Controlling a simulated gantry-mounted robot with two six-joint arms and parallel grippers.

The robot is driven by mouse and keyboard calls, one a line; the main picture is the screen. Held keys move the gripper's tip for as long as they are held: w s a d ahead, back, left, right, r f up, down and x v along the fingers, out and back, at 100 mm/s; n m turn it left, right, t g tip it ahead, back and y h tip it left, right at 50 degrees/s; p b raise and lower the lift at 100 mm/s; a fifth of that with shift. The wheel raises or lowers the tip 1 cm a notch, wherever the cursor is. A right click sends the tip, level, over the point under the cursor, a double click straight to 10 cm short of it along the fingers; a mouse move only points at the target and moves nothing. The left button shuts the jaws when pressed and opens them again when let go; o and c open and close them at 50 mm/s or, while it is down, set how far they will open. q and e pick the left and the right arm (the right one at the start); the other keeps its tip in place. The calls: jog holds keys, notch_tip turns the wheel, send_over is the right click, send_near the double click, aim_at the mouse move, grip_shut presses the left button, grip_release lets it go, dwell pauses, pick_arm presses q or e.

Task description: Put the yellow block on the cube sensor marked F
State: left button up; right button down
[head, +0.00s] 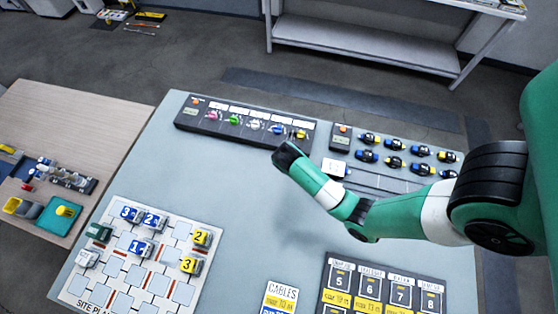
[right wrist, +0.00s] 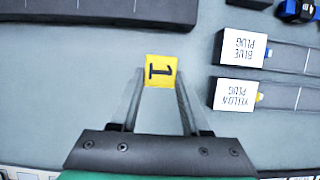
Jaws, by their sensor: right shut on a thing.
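My right gripper (head: 288,158) is over the blue-grey table, in front of the long dark tray. In the right wrist view its fingers (right wrist: 158,90) are shut on a yellow block (right wrist: 160,71) marked 1. In the head view the gripper's dark end hides this block. Other yellow blocks, marked 2 (head: 200,237) and 3 (head: 189,265), sit on the site plan board (head: 125,300) at the lower left. A pale cube (head: 87,259) stands at the board's left edge; I cannot read its mark. I cannot make out a letter F anywhere. My left gripper is not in view.
Blue blocks (head: 140,247) and a dark green piece (head: 98,232) also stand on the board. The long dark tray (head: 218,128) holds coloured pieces. A cables card (head: 281,295) and numbered panel (head: 385,300) are in front. The table's middle is clear.

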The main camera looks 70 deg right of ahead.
pick_arm(q)
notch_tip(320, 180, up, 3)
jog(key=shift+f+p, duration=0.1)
jog(key=shift+p, duration=0.75)
pick_arm(e)
jog(key=s+d+r, duration=0.1)
jog(key=s+r, duration=0.3)
jog(key=s, duration=0.5)
jog(key=shift+d+r, duration=0.15)
jog(key=shift+d, duration=0.25)
jog(key=shift+s, duration=0.1)
